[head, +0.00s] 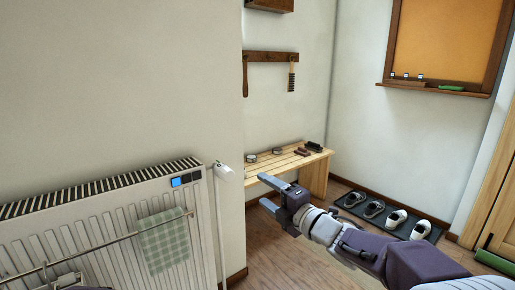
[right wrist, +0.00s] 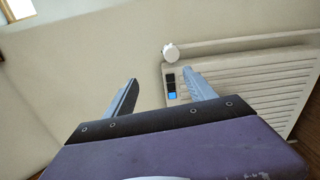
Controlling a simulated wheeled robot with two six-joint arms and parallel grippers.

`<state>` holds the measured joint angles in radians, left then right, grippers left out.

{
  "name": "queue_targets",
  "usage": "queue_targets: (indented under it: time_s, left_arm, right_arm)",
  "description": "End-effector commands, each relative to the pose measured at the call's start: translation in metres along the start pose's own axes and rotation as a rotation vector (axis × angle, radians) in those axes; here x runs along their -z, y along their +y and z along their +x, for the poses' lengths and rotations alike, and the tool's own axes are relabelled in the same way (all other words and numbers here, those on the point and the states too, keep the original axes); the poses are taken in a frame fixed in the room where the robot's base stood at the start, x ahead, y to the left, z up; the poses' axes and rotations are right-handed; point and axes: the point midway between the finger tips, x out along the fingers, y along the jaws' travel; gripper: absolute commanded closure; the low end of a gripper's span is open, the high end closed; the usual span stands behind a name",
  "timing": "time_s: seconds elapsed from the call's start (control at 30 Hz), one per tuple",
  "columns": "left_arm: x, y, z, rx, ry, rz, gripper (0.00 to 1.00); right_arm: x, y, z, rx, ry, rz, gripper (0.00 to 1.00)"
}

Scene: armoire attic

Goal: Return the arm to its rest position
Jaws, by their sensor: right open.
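My right gripper (head: 268,192) reaches in from the lower right in the head view, its two fingers apart and nothing between them. It points left, toward the wall corner beside the radiator (head: 105,213). In the right wrist view the open fingers (right wrist: 160,90) show apart and empty, with the radiator (right wrist: 255,80) beyond them, its blue-lit control panel near the right finger. My left gripper cannot be made out in the head view.
A green checked cloth (head: 163,240) hangs on the radiator's rail. A wooden bench (head: 314,172) with small items stands behind my gripper. Several shoes lie on a dark mat (head: 433,237) at right. A corkboard (head: 448,40) hangs above. Some wooden floor (head: 270,255) is clear.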

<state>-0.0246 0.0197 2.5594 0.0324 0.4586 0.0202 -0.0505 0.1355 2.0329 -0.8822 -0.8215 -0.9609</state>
Motion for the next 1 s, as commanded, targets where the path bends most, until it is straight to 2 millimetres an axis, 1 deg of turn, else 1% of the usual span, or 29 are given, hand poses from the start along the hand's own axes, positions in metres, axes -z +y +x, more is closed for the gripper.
queue_targets:
  time_s: [0.03, 0.1, 0.17, 0.2, 0.27, 0.3, 0.37, 0.4, 0.47, 0.5, 0.53, 0.57, 0.6, 0.67, 0.7, 0.77, 0.8, 0.87, 0.9, 0.93, 0.97, 1.0]
  left_arm:
    - [0.002, 0.000, -0.017, 0.000, 0.000, 0.000, 0.14]
    - [0.003, 0.001, -0.030, 0.000, 0.000, 0.000, 0.14]
    - [0.004, 0.001, -0.044, 0.000, 0.000, 0.000, 0.14]
    - [0.005, 0.001, -0.054, 0.000, 0.000, 0.000, 0.14]
    - [0.007, 0.001, -0.066, 0.000, 0.000, 0.000, 0.14]
    - [0.007, 0.001, -0.072, 0.000, 0.000, 0.000, 0.14]
    - [0.008, 0.002, -0.080, 0.000, 0.000, 0.000, 0.14]
    - [0.009, 0.002, -0.085, 0.000, 0.000, 0.000, 0.14]
    - [0.009, 0.002, -0.092, 0.000, 0.000, 0.000, 0.14]
    - [0.010, 0.002, -0.096, 0.000, 0.000, 0.000, 0.14]
    - [0.010, 0.002, -0.099, 0.000, 0.000, 0.000, 0.14]
    - [0.010, 0.002, -0.101, 0.000, 0.000, 0.000, 0.14]
    - [0.010, 0.002, -0.102, 0.000, 0.000, 0.000, 0.14]
    - [0.011, 0.002, -0.103, 0.000, 0.000, 0.000, 0.14]
    - [0.010, 0.002, -0.103, 0.000, 0.000, 0.000, 0.14]
    - [0.010, 0.002, -0.101, 0.000, 0.000, 0.000, 0.14]
    - [0.010, 0.002, -0.101, 0.000, 0.000, 0.000, 0.14]
    - [0.010, 0.002, -0.101, 0.000, 0.000, 0.000, 0.14]
    - [0.010, 0.002, -0.101, 0.000, 0.000, 0.000, 0.14]
    - [0.010, 0.002, -0.101, 0.000, 0.000, 0.000, 0.14]
    - [0.011, 0.002, -0.111, 0.000, -0.001, 0.000, 0.14]
    - [0.013, 0.003, -0.135, 0.000, -0.002, 0.000, 0.14]
  right_arm:
    - [-0.003, 0.015, -0.003, 0.004, -0.013, 0.016, 0.36]
    - [-0.011, 0.018, -0.009, 0.027, -0.051, 0.054, 0.36]
    - [-0.022, 0.016, -0.017, 0.069, -0.112, 0.122, 0.36]
    - [-0.031, 0.010, -0.024, 0.110, -0.166, 0.188, 0.36]
    - [-0.044, -0.007, -0.039, 0.180, -0.261, 0.314, 0.36]
    - [-0.051, -0.020, -0.050, 0.226, -0.324, 0.398, 0.36]
    - [-0.059, -0.042, -0.069, 0.296, -0.423, 0.530, 0.36]
    - [-0.062, -0.058, -0.084, 0.344, -0.494, 0.626, 0.36]
    - [-0.062, -0.083, -0.110, 0.415, -0.606, 0.772, 0.36]
    - [-0.059, -0.100, -0.128, 0.463, -0.686, 0.875, 0.36]
    - [-0.055, -0.112, -0.143, 0.500, -0.748, 0.952, 0.36]
    - [-0.050, -0.126, -0.158, 0.536, -0.810, 1.027, 0.36]
    - [-0.041, -0.142, -0.178, 0.579, -0.894, 1.126, 0.36]
    - [-0.026, -0.163, -0.206, 0.638, -1.015, 1.262, 0.36]
    - [-0.014, -0.175, -0.223, 0.674, -1.092, 1.344, 0.36]
    - [0.004, -0.191, -0.247, 0.722, -1.206, 1.457, 0.36]
    - [0.016, -0.199, -0.262, 0.751, -1.284, 1.528, 0.36]
    - [0.036, -0.207, -0.282, 0.790, -1.406, 1.634, 0.36]
    - [0.050, -0.211, -0.296, 0.811, -1.500, 1.708, 0.36]
    - [0.058, -0.211, -0.305, 0.817, -1.581, 1.763, 0.36]
    - [0.058, -0.201, -0.306, 0.796, -1.614, 1.790, 0.36]
    - [0.055, -0.177, -0.305, 0.796, -1.603, 1.783, 0.36]
